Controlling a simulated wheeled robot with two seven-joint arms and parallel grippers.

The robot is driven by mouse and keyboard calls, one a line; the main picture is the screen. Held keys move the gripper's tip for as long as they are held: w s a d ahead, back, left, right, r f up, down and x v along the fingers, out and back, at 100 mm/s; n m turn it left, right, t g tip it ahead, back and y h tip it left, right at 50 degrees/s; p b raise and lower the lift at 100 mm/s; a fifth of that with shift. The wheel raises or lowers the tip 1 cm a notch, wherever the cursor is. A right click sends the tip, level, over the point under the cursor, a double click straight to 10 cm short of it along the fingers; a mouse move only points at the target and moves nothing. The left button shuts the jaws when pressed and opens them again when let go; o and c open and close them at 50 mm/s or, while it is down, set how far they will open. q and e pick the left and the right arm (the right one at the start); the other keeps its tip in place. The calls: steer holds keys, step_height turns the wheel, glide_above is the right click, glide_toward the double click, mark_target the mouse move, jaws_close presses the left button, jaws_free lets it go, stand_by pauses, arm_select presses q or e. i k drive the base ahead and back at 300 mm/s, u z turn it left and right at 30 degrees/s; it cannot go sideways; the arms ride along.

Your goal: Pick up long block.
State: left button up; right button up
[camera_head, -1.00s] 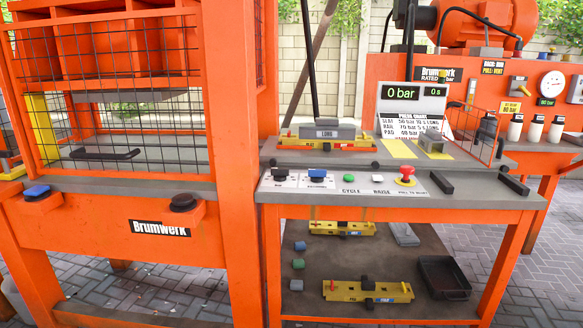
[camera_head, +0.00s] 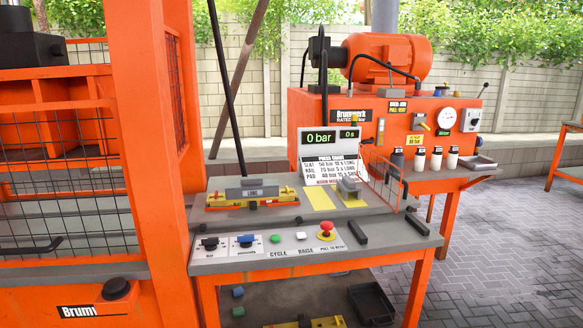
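The long block (camera_head: 252,188) is a grey bar with a label reading LONG. It sits on top of a yellow mould-like piece (camera_head: 230,201) with red and dark parts, at the back left of the orange-framed bench. Neither of my grippers is in view, and nothing is seen touching the block. A smaller grey block (camera_head: 348,188) stands on a yellow-marked patch to the right of it.
The bench (camera_head: 300,262) has a control strip with a red emergency button (camera_head: 326,230) along its front. A display (camera_head: 330,138) reads 0 bar. A wire basket (camera_head: 382,178) stands at the right. The caged orange press (camera_head: 150,130) rises at the left. Paved floor at the right is open.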

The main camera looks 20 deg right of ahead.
mark_target(250, 187)
steer(key=z, duration=1)
steer(key=i, duration=0.65)
steer(key=z, duration=2.3)
steer(key=i, duration=0.65)
steer(key=u, duration=3.65)
